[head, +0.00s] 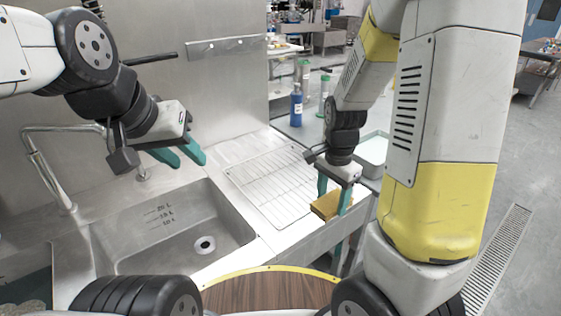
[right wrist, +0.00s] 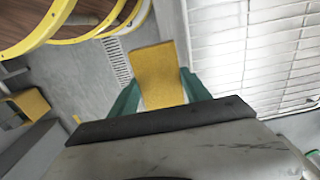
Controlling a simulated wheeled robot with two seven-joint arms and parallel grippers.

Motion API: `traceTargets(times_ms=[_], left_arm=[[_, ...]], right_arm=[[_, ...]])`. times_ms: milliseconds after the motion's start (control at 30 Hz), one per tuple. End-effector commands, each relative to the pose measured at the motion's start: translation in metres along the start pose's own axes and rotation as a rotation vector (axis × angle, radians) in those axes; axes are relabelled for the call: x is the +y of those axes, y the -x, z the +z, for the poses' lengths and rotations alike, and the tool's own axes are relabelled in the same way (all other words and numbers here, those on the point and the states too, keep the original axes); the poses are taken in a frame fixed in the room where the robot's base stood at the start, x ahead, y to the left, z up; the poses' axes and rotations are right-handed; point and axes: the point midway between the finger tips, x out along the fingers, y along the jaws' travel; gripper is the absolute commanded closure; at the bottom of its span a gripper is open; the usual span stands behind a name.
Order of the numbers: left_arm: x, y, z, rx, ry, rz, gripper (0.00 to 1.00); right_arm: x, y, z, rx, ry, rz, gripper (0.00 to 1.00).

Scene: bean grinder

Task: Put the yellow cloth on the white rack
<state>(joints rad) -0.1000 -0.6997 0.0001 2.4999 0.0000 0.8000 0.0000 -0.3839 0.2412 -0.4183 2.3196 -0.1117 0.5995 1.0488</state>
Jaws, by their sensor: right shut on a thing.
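The yellow cloth (head: 327,205) is a small folded pad. My right gripper (head: 333,208) is shut on it at the right front edge of the white rack. In the right wrist view the cloth (right wrist: 158,75) sticks out between the two green fingers. The white rack (head: 272,187) is a flat wire grid on the counter, right of the sink. It fills the right side of the right wrist view (right wrist: 262,60). Whether the cloth touches the rack cannot be told. My left gripper (head: 184,158) is open and empty above the back of the sink.
The steel sink (head: 170,235) with a drain lies left of the rack. A tap (head: 42,165) stands at its left. A round wooden top with yellow rim (head: 270,290) is in front.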

Motion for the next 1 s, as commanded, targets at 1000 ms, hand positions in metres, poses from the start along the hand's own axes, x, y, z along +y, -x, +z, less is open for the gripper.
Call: traceTargets(times_ms=[1000], left_arm=[[0.000, 0.000, 0.000, 0.000, 0.000, 0.000, 0.64]], right_arm=[[-0.150, -0.041, -0.035, -0.002, -0.007, 0.004, 0.82]])
